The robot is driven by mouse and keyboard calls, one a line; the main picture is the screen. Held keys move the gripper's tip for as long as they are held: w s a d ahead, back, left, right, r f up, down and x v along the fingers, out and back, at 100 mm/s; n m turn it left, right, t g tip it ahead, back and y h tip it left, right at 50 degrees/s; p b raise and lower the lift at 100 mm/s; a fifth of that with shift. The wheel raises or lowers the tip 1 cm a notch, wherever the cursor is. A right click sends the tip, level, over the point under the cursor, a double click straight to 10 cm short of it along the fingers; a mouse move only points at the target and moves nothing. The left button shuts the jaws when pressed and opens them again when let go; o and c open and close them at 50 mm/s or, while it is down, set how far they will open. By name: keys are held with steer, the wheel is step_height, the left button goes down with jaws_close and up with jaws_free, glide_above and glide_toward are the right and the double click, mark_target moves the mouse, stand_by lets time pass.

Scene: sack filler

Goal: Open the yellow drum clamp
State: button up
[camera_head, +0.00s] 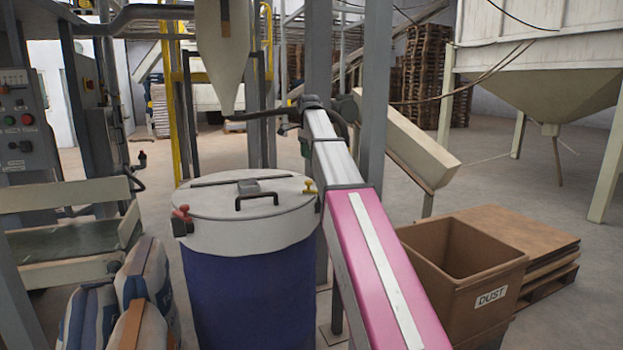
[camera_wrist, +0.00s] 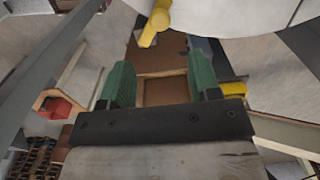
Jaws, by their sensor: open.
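The blue drum (camera_head: 250,290) stands upright with a white lid (camera_head: 230,198) that has a black handle. The yellow drum clamp (camera_head: 309,187) is on the right side of the lid rim, close beside my arm. In the wrist view the yellow clamp (camera_wrist: 155,22) shows at the top, beyond the fingertips and roughly between them, by the pale lid edge. My gripper (camera_wrist: 160,78) has two green fingers, spread apart and empty, not touching the clamp. In the head view only a small green part shows beside my arm; the fingertips are hidden.
A red clamp (camera_head: 182,215) is on the lid's left side. A brown DUST bin (camera_head: 470,270) stands to the right of the drum. Filled sacks (camera_head: 145,270) stand at lower left. A grey post (camera_head: 375,90) rises behind my arm; a pale filling cone (camera_head: 222,55) hangs above the lid.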

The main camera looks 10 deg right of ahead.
mark_target(309, 181)
step_height(309, 181, down, 10)
steer(key=shift+a+r, duration=0.1)
steer(key=shift+r, duration=0.1)
steer(key=shift+w, duration=0.1)
jaws_close()
